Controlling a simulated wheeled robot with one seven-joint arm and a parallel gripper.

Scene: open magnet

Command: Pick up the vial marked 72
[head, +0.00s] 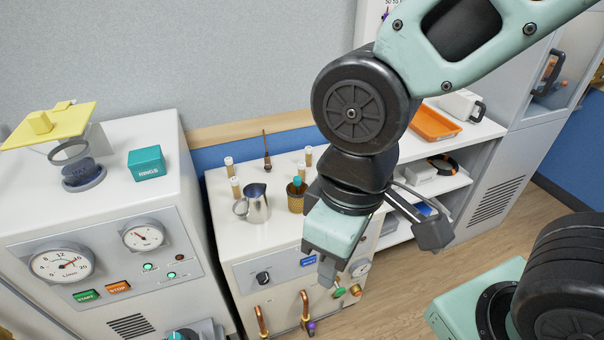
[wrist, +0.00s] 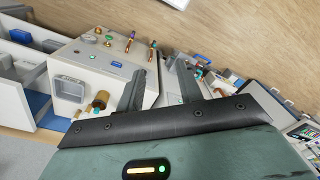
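Several slim vials with pale caps and brownish bodies stand upright on the middle white cabinet in the head view. Two vials are at its left, a rear vial (head: 229,166) and a front vial (head: 236,188). Two more are at its right, a rear vial (head: 308,156) and a nearer vial (head: 302,171). No number is readable, so I cannot tell which is 72. My gripper (head: 328,272) hangs in front of the cabinet, right of the vials and apart from them. The wrist view shows its two fingers (wrist: 160,78) spread with nothing between them.
A gauge cabinet (head: 110,220) stands left. Shelves with an orange tray (head: 434,124) stand right.

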